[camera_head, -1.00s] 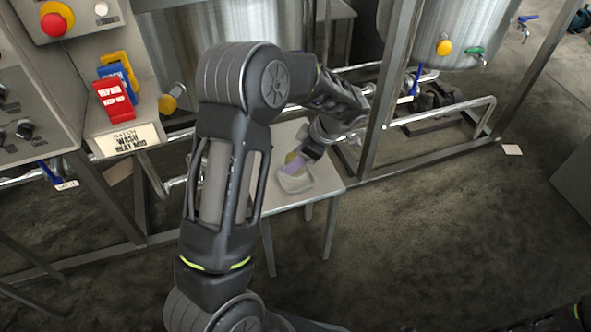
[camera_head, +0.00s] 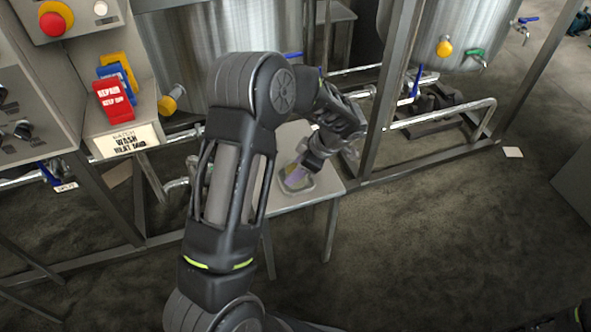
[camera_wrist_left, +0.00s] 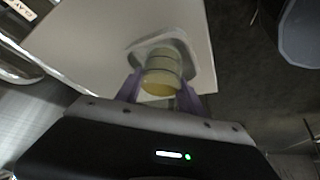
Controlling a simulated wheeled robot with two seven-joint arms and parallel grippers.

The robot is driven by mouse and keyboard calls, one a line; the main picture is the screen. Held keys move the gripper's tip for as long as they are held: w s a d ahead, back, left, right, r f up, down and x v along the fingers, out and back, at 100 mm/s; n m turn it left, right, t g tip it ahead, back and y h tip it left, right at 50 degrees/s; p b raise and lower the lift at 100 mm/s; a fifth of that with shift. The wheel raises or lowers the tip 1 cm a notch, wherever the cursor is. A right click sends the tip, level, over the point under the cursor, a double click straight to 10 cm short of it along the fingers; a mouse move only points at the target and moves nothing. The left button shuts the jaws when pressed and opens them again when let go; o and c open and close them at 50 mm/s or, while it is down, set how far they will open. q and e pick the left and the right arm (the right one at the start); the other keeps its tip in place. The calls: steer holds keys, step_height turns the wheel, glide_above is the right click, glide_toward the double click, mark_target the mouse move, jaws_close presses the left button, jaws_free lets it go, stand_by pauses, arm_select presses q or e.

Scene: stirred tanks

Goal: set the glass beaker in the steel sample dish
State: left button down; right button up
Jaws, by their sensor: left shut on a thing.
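The glass beaker (camera_wrist_left: 163,68), with yellowish contents, is between the purple fingers of my left gripper (camera_wrist_left: 160,93) in the left wrist view. The fingers are shut on its sides. The steel sample dish (camera_wrist_left: 186,45) shows behind the beaker, a shallow rounded square on the small table. In the head view, my left gripper (camera_head: 294,174) is at the dish (camera_head: 308,188), with the beaker mostly hidden by fingers and wrist. The beaker overlaps the dish in both views; I cannot tell whether it touches the bottom. My right gripper is not in view.
The pale small table (camera_head: 325,181) has bare top around the dish. A steel frame post (camera_head: 384,100) stands close to my left wrist. Steel tanks (camera_head: 235,60) and pipes are behind. A control panel (camera_head: 40,80) with red, blue and yellow tags is at left.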

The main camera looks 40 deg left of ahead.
arm_select(q)
steer(key=c, duration=0.7)
jaws_free()
steer(key=shift+f, duration=0.1)
steer(key=shift+r+p, duration=0.3)
steer(key=shift+r, duration=0.05)
steer(key=p+v, duration=0.1)
steer(key=v, duration=1)
steer(key=shift+w+d+r, duration=0.15)
steer(key=shift+d+r, duration=0.05)
steer(key=shift+r, duration=0.1)
